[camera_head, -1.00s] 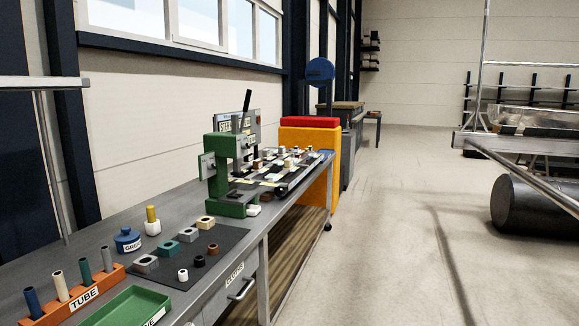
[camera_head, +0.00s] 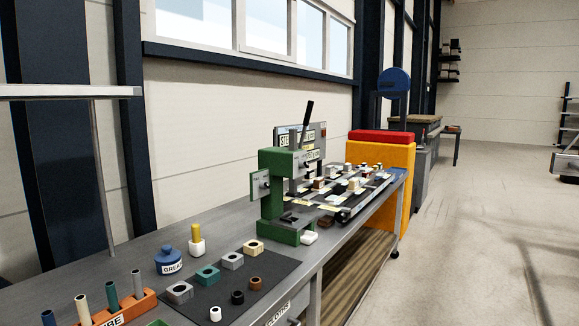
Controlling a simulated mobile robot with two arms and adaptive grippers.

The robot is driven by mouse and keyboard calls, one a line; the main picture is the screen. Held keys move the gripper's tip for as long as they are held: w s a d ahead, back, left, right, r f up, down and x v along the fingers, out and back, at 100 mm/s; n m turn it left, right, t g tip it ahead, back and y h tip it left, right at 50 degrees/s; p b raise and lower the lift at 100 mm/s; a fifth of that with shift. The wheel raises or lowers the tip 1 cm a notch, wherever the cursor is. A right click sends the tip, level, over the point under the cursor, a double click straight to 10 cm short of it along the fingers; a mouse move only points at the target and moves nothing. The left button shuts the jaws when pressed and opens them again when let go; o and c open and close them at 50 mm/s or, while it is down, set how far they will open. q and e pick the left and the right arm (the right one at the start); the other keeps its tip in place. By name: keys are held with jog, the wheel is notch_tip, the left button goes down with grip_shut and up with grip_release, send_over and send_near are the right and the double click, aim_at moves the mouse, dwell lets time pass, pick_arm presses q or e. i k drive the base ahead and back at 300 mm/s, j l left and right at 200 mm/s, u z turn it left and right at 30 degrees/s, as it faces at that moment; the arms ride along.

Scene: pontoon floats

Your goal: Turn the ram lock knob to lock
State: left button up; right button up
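A green arbor press (camera_head: 277,197) stands on the grey workbench (camera_head: 226,241), with a black lever (camera_head: 307,116) rising from its top. A light grey plate with a small dark knob-like part (camera_head: 265,184) sits on the left face of the press. It is too small to tell which way the knob is turned. Neither of my grippers shows in the head view.
A dark mat (camera_head: 262,280) with several square blocks and small rings lies in front of the press. A blue grease pot (camera_head: 168,261) and an orange tube rack (camera_head: 128,309) stand at the left. An orange cabinet (camera_head: 383,180) stands beyond the bench. The floor (camera_head: 474,258) at the right is clear.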

aim_at(302, 164)
jog(key=i+l+u, duration=0.25)
jog(key=u, duration=0.2)
jog(key=i+l+u, duration=0.15)
jog(key=l+u, duration=0.35)
jog(key=j, duration=0.15)
